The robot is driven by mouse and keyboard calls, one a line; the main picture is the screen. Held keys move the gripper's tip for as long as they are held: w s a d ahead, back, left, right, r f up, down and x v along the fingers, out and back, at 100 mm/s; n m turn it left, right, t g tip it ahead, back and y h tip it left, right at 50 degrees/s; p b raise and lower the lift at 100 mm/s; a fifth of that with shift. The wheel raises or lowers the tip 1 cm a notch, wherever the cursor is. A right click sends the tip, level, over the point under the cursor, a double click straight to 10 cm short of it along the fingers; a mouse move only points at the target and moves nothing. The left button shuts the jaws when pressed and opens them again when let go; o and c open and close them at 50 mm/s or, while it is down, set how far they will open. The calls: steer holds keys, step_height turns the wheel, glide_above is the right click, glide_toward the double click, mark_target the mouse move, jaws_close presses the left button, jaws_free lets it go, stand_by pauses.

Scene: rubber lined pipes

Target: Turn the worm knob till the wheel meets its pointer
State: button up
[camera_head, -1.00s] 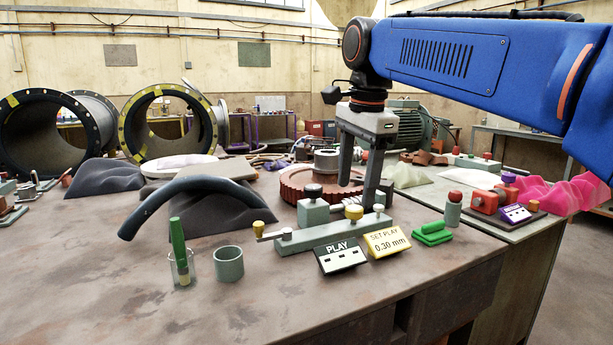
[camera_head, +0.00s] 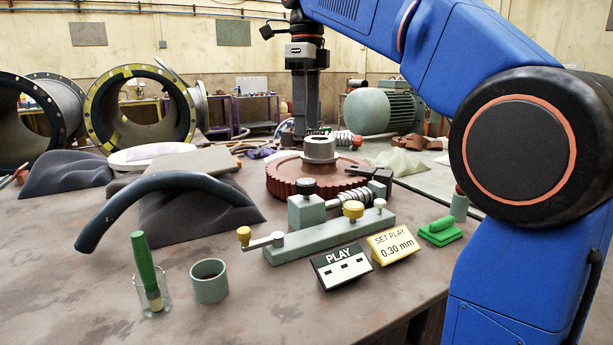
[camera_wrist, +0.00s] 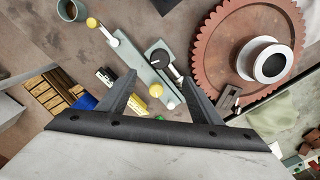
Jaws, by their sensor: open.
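The red-brown toothed wheel (camera_head: 290,186) lies flat on the bench, with a pale hub (camera_head: 320,150) in its middle. A metal worm (camera_head: 340,199) lies at its near edge, beside a grey-green block with a black knob (camera_head: 306,187). A dark bracket (camera_head: 378,176) stands by the wheel's right rim; I cannot tell whether it is the pointer. My gripper (camera_head: 302,132) hangs fingers-down, appearing beyond the hub. In the wrist view my gripper (camera_wrist: 160,76) is open and empty, with the worm fixture between its fingers in the picture. The wheel (camera_wrist: 220,60) shows to their right.
A grey-green bar (camera_head: 330,238) carries a yellow knob (camera_head: 353,209) and a yellow-ended crank (camera_head: 243,235). PLAY (camera_head: 341,267) and SET PLAY (camera_head: 393,245) signs stand in front. A dark curved hose (camera_head: 165,185), cup (camera_head: 210,281) and beaker (camera_head: 152,296) sit left.

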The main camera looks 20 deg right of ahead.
mark_target(307, 181)
step_height(307, 181, down, 14)
steer(key=shift+r, duration=0.2)
stand_by(0.4)
steer(key=c, duration=1.1)
